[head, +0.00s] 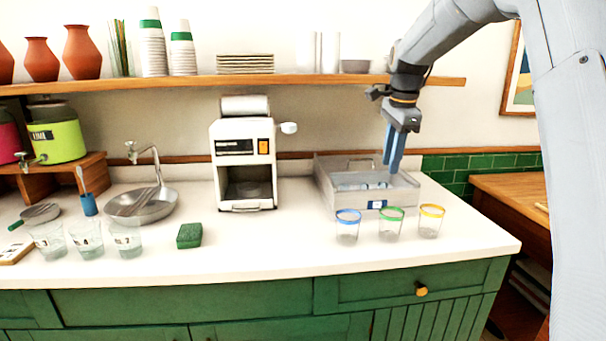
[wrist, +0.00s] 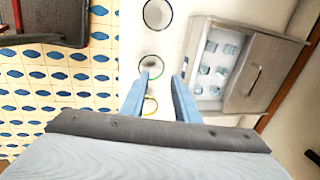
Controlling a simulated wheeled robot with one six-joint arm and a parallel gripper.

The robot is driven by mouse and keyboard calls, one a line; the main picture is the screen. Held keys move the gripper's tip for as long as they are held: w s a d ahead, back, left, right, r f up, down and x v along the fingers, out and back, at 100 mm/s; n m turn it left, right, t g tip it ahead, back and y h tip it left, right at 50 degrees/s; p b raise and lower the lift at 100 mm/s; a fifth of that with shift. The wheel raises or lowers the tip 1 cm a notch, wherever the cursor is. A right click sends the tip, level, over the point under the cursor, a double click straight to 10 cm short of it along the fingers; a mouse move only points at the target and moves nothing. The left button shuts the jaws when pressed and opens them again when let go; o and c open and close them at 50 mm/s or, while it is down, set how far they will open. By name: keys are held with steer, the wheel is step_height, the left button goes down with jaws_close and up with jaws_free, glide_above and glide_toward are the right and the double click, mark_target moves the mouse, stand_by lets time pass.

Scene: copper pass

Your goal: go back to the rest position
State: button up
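My gripper (head: 393,160) hangs from my arm with its blue fingers pointing down, over the right front part of the grey metal bin (head: 404,190). In the wrist view the two fingers of my gripper (wrist: 163,80) stand apart with nothing held between them. Three clear glasses stand in a row on the counter in front of the bin: a blue-rimmed glass (head: 347,228), a green-rimmed glass (head: 391,224) and a yellow-rimmed glass (head: 431,221). In the wrist view the bin (wrist: 253,85) shows several pale blue pieces inside and a partly covering lid.
A white machine (head: 243,145) stands left of the bin. A green sponge (head: 189,235), more glasses (head: 127,240) and a sink bowl (head: 152,207) are further left. A wooden shelf (head: 300,80) with cups and plates runs along the wall near my arm. The counter's front middle is clear.

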steer(key=s+a+f+n, duration=0.1)
steer(key=s+f+n, duration=0.4)
steer(key=s, duration=0.6)
steer(key=s+a+f+n+g, duration=0.1)
steer(key=s+f+n, duration=0.5)
steer(key=s+f, duration=0.4)
steer(key=s+a+f+n, duration=0.1)
steer(key=s+f+n, duration=0.4)
steer(key=s, duration=0.8)
step_height(320, 180, down, 3)
steer(key=shift+s+a+r+n, duration=0.1)
steer(key=shift+s+a+n, duration=0.15)
steer(key=shift+n, duration=0.05)
steer(key=shift+a, duration=0.1)
